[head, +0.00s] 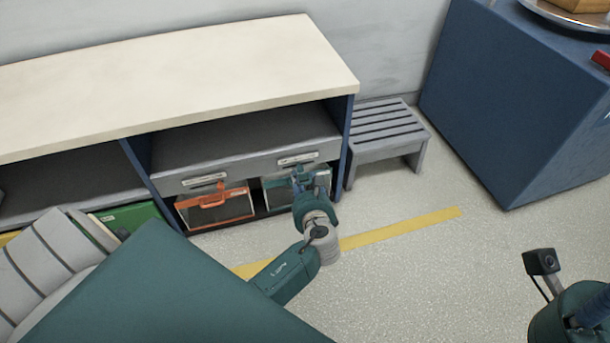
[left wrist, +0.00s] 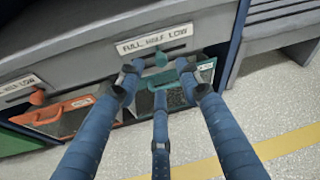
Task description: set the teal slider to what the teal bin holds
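The teal bin (head: 281,196) sits in the lower shelf bay, right of the orange bin (head: 214,208). Its front has a dark panel and a teal handle (left wrist: 174,81); its contents cannot be made out. Above it, the teal slider (left wrist: 161,60) is a small knob below a plate (left wrist: 153,39) reading FULL, HALF, LOW. The knob appears roughly under HALF. My left gripper (head: 308,180) is in front of the teal bin; in the left wrist view its three fingers (left wrist: 159,75) are spread around the knob, apparently without touching it.
An orange slider (left wrist: 38,97) is left of the teal one. A grey slatted stool (head: 388,135) stands right of the shelf unit (head: 200,80). A blue block (head: 500,100) stands farther right. The floor with a yellow stripe (head: 400,229) is clear.

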